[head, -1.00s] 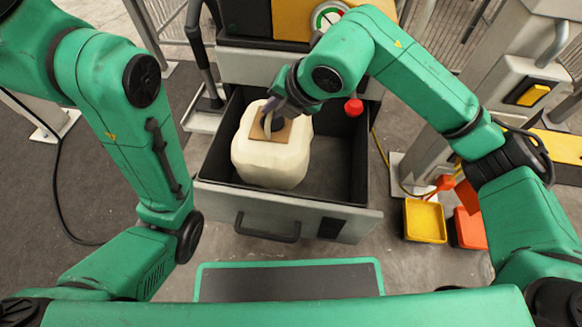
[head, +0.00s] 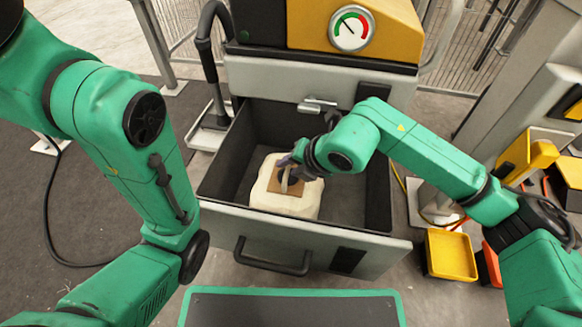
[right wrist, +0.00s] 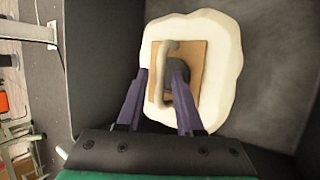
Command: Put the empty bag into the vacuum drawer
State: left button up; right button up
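The bag (head: 285,203) is cream-white with a brown square patch and a handle on top. It sits inside the open vacuum drawer (head: 335,240), toward its left and front side. Its lower part is hidden behind the drawer's front wall. In the right wrist view the bag (right wrist: 215,45) lies against dark drawer walls, with its handle (right wrist: 172,75) near my right finger. My right gripper (right wrist: 160,80) is at the handle with its purple fingers apart, and patch shows between them. In the head view the right gripper (head: 292,163) reaches down into the drawer. My left gripper is out of view.
The machine (head: 320,75) with a round gauge (head: 351,29) stands behind the drawer. A black bar handle (head: 272,262) is on the drawer's front. A yellow bin (head: 450,254) and orange bin stand on the floor to the right. The drawer's right half is free.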

jog(key=p+v, duration=0.5)
jog(key=v, duration=0.7)
jog(key=shift+p, duration=0.4)
